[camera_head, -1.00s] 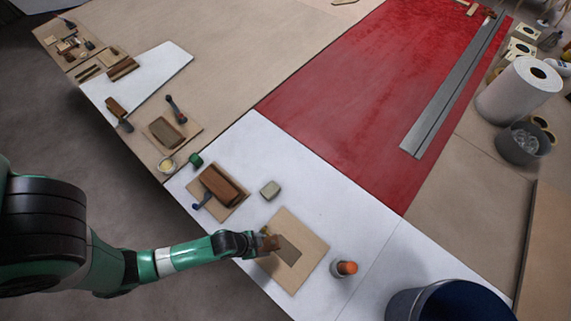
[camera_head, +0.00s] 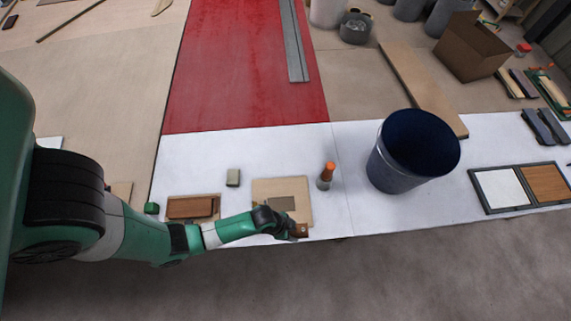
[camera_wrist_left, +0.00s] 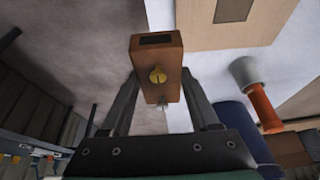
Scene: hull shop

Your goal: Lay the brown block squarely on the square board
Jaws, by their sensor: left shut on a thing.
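My left gripper (camera_head: 290,226) is shut on a brown block (camera_head: 300,230), low near the front edge of the white table section. In the left wrist view the block (camera_wrist_left: 158,66) sits between the two fingers, with a yellow knob and a dark slot on its visible faces. The square board (camera_head: 298,188) is pale tan and lies just behind the gripper, with a darker rectangle on it. In the wrist view the board (camera_wrist_left: 268,22) is at the upper right, apart from the block in the picture. The right gripper is out of view.
Another brown wooden piece (camera_head: 188,207) lies on a board to the left. White table is clear behind the board.

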